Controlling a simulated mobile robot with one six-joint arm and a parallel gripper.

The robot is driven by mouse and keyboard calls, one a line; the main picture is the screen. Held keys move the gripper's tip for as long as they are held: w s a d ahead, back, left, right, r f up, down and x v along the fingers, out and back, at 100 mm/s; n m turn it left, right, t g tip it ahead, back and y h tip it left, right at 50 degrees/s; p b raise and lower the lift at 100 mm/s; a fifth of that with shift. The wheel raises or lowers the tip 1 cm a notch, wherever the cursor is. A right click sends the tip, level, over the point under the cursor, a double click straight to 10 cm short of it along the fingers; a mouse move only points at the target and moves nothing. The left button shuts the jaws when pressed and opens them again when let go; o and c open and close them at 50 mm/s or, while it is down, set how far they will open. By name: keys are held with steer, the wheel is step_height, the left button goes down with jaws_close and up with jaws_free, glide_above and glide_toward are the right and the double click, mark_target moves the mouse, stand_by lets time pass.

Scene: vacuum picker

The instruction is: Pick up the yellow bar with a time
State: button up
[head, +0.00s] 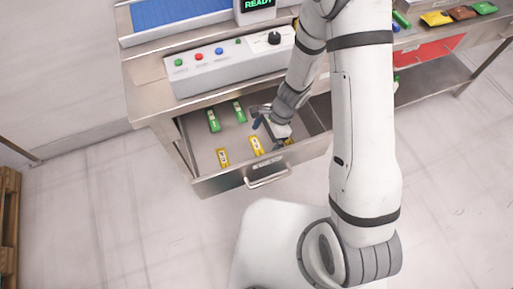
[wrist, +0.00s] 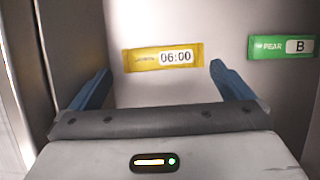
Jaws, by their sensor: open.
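A yellow bar (wrist: 140,59) with a white label reading 06:00 lies flat on the drawer floor in the wrist view. It lies ahead of my gripper (wrist: 160,68), across the space between the two blue fingers. The fingers are spread apart with nothing held between them. In the head view my gripper (head: 268,132) is down in the open drawer. Two yellow bars, one at the left (head: 223,158) and one in the middle (head: 256,146), show there, and another (head: 288,141) is partly hidden by my gripper. Their labels are too small to read in that view.
A green bar marked PEAR B (wrist: 281,46) lies right of the yellow one in the wrist view. Two green bars (head: 213,121) lie at the drawer's back left. The metal drawer front (head: 215,184) and side walls bound the space. A button panel (head: 225,60) stands above.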

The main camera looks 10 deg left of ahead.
mark_target(259, 147)
steer(key=x, duration=0.4)
steer(key=shift+w, duration=0.15)
steer(key=shift+c, duration=0.4)
steer(key=c, duration=0.7)
